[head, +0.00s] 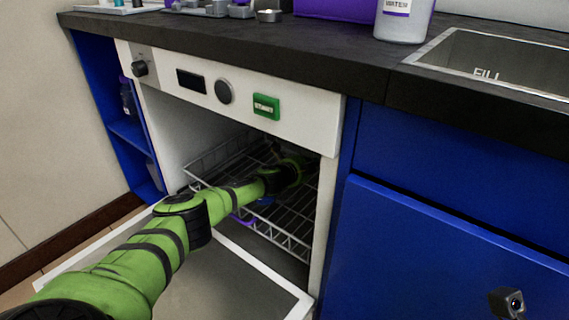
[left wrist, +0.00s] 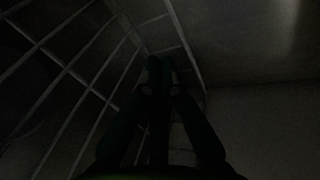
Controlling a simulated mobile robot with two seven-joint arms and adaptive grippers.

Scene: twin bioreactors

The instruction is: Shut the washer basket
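The washer (head: 310,122) is open, with its door (head: 225,282) folded down in front. The wire washer basket (head: 285,240) lies inside the cavity, with its front edge near the opening. My green left arm reaches over the door and the basket's front edge into the dark cavity. The fingers are hard to make out in the head view. In the left wrist view my left gripper (left wrist: 160,72) is dark, with its fingertips close together and nothing visible between them. Basket wires (left wrist: 75,65) run beside it; contact cannot be told. My right gripper is not in view.
A green START button (head: 266,106) and a knob sit on the washer's front panel. The dark counter (head: 330,55) overhangs above. Blue cabinet fronts (head: 440,240) stand to the right and an open blue shelf (head: 130,133) to the left.

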